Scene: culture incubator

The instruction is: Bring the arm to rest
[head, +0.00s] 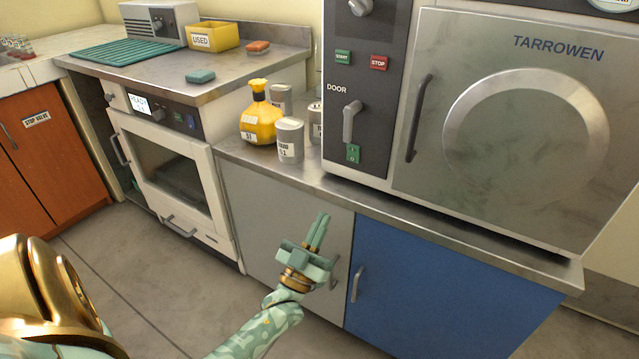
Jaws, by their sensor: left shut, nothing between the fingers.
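My left gripper (318,232) is shut and empty. It points up and away in front of the grey cabinet door (268,205), below the counter edge. My left arm (262,330) reaches up to it from the bottom of the head view. My right gripper is not in view.
A steel counter (450,232) holds a yellow flask (260,118), several grey canisters (290,140) and the large TARROWEN unit (520,130), its round-windowed door shut. A blue cabinet door (430,290) lies to the right. The white incubator (175,175) stands at left. Floor (140,265) is clear.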

